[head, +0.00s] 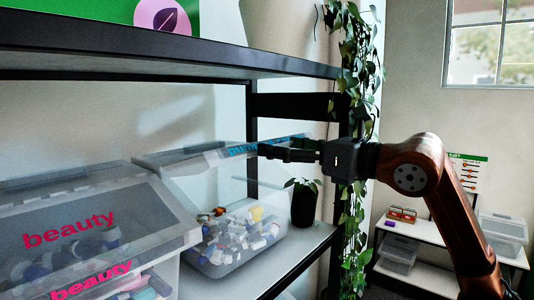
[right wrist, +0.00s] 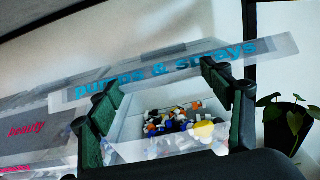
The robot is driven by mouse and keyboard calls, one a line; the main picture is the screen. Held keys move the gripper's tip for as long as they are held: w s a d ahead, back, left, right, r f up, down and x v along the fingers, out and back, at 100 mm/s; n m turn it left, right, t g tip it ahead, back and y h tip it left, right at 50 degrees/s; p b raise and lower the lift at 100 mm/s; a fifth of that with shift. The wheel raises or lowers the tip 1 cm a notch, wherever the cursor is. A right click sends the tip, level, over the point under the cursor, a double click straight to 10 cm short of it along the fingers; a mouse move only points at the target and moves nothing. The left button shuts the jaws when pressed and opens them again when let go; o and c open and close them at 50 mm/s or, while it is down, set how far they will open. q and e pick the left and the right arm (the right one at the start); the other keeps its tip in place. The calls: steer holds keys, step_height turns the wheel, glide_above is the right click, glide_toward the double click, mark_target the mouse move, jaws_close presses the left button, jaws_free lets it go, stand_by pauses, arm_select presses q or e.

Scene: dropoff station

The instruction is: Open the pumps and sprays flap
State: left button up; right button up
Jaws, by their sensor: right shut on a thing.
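The pumps and sprays flap (head: 212,154) is a clear lid with blue lettering. In the head view it is raised at its front and seen almost edge-on, above the clear bin (head: 232,262) with small bottles and caps in it. My right gripper (head: 265,149) is shut on the flap's front edge, at the lettering. In the right wrist view the flap (right wrist: 285,46) spans across the fingers of my right gripper (right wrist: 158,80), with the bin's contents (right wrist: 180,122) showing below it. My left gripper is in neither view.
A clear beauty bin (head: 110,205) with a lid stands close on the left. A potted plant (head: 304,203) stands right of the open bin. The upper shelf (head: 170,60) is overhead, and hanging vines (head: 358,130) are beside the shelf post.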

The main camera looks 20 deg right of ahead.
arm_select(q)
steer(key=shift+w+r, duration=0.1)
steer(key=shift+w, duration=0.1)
arm_select(e)
steer(key=shift+r, duration=0.3)
steer(key=o, duration=1.7)
steer(key=shift+f, duration=0.1)
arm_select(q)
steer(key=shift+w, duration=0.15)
arm_select(e)
steer(key=shift+v, duration=6)
